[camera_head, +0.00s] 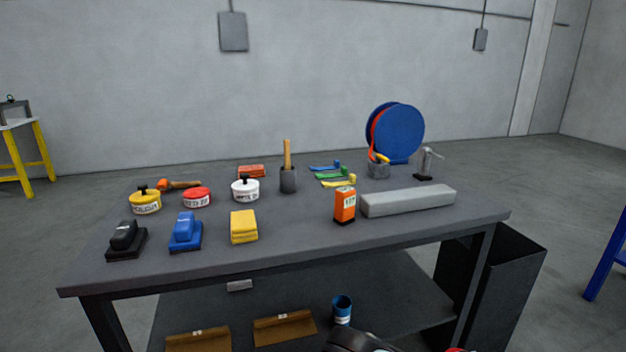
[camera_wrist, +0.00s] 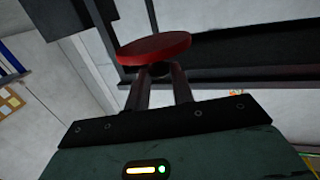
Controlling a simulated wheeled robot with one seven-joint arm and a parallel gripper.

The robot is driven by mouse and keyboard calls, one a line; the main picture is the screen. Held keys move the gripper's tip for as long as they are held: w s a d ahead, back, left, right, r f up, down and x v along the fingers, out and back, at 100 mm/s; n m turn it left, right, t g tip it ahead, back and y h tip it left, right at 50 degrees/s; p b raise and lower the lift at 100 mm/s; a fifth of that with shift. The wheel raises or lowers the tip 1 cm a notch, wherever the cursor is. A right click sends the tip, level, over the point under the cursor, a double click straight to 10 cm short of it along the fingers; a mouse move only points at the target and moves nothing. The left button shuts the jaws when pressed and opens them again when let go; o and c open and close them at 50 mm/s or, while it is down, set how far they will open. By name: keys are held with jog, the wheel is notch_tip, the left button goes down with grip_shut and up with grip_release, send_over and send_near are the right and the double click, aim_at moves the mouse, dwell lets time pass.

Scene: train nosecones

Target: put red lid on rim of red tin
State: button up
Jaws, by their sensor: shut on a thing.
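The red tin (camera_head: 197,198) stands upright on the table, left of centre, between a yellow tin and a white tin. It has a pale label and no knob on top, unlike its neighbours. The red lid (camera_wrist: 154,47) is a round disc in the wrist view. My gripper (camera_wrist: 161,73) is shut on the lid's small dark knob, with the disc just beyond the fingertips. In the head view a sliver of red (camera_head: 456,350) shows at the bottom edge, too cropped to tell if it is the lid. The fingers are not visible there.
The yellow tin (camera_head: 145,202) and white tin (camera_head: 245,189) flank the red tin closely. An orange-headed mallet (camera_head: 178,185) lies behind it. Blue (camera_head: 186,233) and black (camera_head: 125,241) blocks and a yellow stack (camera_head: 244,227) are in front. The table's (camera_head: 300,234) front edge is clear.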

jog(key=shift+a, duration=0.1)
jog(key=shift+w+r, duration=0.2)
jog(key=shift+r, duration=0.2)
notch_tip(320, 180, up, 8)
jog(key=p, duration=0.8)
jog(key=shift+w, duration=0.1)
jog(key=shift+a, duration=0.1)
